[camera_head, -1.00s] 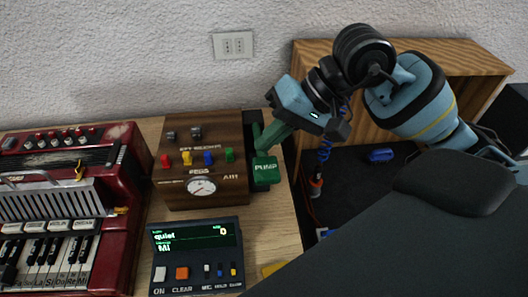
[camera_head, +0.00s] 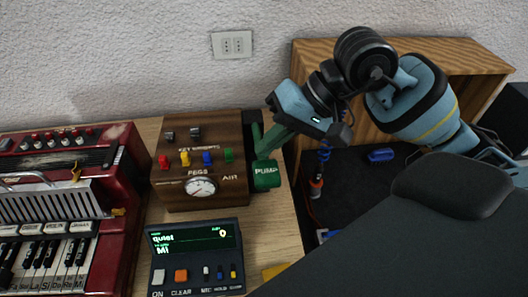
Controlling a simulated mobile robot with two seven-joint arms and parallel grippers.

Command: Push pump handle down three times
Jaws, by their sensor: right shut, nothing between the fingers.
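A narrow green upright part (camera_head: 257,131) rises behind the pump. My right gripper (camera_head: 265,151) comes down from the upper right. Its fingers are shut and empty, with their tips at the top of the pump. My left gripper is not in view.
A display unit (camera_head: 196,257) reading "quiet" and "Mi" stands in front of the box. A red accordion-like keyboard (camera_head: 116,205) is at the left. A wooden shelf (camera_head: 440,58) stands behind my right arm. A strip of bare table (camera_head: 265,222) lies right of the display.

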